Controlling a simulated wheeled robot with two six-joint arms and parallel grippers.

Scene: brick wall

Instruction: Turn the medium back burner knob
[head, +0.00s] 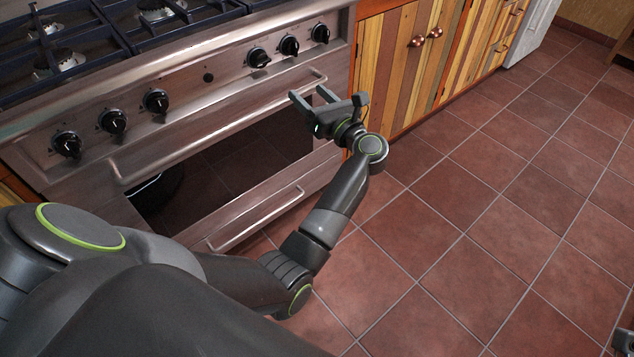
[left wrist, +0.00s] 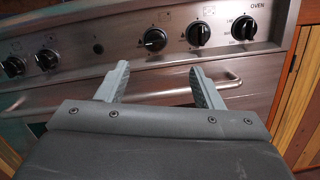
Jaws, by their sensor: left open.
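The stove's front panel carries black knobs in two groups. In the head view, the left group has a left knob (head: 66,145), a middle knob (head: 113,122) and a right knob (head: 156,101). The right group has a left knob (head: 258,57), a middle knob (head: 289,45) and a right knob (head: 321,33). I cannot tell which is the medium back burner knob. My left gripper (head: 308,95) is open and empty in front of the right group, apart from the knobs. In the left wrist view, a knob (left wrist: 155,39) and another knob (left wrist: 198,34) lie beyond its fingers.
An oven door handle (head: 220,128) runs below the knobs, close to my left gripper. Burner grates (head: 85,38) lie on top of the stove. Wooden cabinets (head: 410,60) stand to the right. The tiled floor (head: 480,200) is clear. A dark part at the lower right edge is mostly cut off.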

